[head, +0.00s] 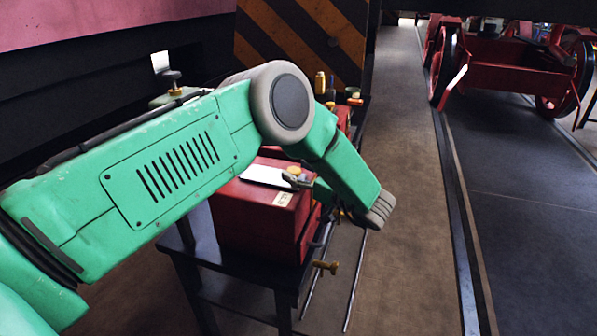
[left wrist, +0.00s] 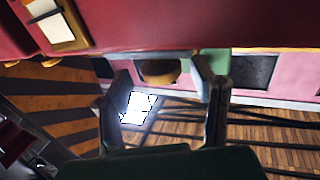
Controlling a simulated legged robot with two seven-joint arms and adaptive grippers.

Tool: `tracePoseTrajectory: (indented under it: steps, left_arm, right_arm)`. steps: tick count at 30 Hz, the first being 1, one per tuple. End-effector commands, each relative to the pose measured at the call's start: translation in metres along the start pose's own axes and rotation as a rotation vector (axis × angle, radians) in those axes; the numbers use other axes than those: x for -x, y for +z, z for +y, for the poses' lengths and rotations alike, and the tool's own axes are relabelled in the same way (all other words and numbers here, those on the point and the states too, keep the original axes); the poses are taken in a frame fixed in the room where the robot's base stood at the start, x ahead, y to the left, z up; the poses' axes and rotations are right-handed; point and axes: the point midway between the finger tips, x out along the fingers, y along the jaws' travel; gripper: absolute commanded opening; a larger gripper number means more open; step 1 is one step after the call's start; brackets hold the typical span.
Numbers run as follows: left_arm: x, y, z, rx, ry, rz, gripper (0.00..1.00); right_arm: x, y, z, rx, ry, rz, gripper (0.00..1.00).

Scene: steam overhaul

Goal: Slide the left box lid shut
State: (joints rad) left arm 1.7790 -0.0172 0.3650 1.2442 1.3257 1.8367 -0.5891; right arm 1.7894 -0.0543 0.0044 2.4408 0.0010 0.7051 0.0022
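A red box (head: 255,218) stands on a dark table, partly hidden behind my left arm. It has a pale label on its side and a white flat piece (head: 262,175) on top. I cannot tell which part is the lid. In the left wrist view the red box (left wrist: 190,22) fills the top. A round brass knob (left wrist: 160,72) shows just below its edge. My left gripper (left wrist: 161,68) is open, with one finger on each side of the knob; contact is not clear. In the head view my left arm's forearm mostly hides the fingers. My right gripper is out of view.
The dark table (head: 245,285) has open legs. Thin metal rods and a brass-coloured fitting (head: 326,267) show beside it. Small bottles (head: 320,83) stand behind, before a striped panel (head: 300,40). The floor to the right is clear up to a red wheeled frame (head: 505,70).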

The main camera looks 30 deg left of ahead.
Motion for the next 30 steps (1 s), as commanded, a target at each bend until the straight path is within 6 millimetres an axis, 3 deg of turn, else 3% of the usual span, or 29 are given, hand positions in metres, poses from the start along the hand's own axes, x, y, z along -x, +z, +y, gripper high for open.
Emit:
tracePoseTrajectory:
  steps: [1, 3, 4, 10, 17, 24, 25, 26, 30]
  left_arm:
    - [-0.001, 0.000, 0.000, 0.000, -0.001, 0.000, 0.32]
    - [-0.002, 0.001, 0.000, 0.000, -0.001, -0.001, 0.07]
    - [-0.002, 0.001, 0.000, 0.000, -0.001, -0.002, 0.00]
    - [-0.008, 0.001, -0.001, 0.001, 0.000, -0.003, 0.00]
    - [-0.031, 0.000, -0.010, 0.000, 0.001, -0.003, 0.00]
    - [-0.035, 0.002, -0.011, 0.002, -0.001, -0.002, 0.00]
    - [-0.035, 0.002, -0.011, 0.002, 0.000, -0.002, 0.41]
    - [-0.035, 0.002, -0.011, 0.002, 0.000, -0.003, 0.51]
    - [-0.034, 0.002, -0.012, 0.001, -0.001, -0.003, 0.53]
  right_arm:
    - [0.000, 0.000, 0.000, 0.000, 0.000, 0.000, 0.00]
    - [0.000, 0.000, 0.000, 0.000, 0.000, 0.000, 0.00]
    - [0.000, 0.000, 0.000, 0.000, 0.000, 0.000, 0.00]
    - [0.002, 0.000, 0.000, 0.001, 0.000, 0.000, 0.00]
    - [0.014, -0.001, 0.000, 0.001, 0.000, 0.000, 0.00]
    - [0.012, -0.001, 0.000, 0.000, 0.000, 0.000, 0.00]
    - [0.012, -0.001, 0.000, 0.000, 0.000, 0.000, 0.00]
    - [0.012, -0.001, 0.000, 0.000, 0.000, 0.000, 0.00]
    - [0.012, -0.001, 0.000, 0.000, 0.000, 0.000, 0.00]
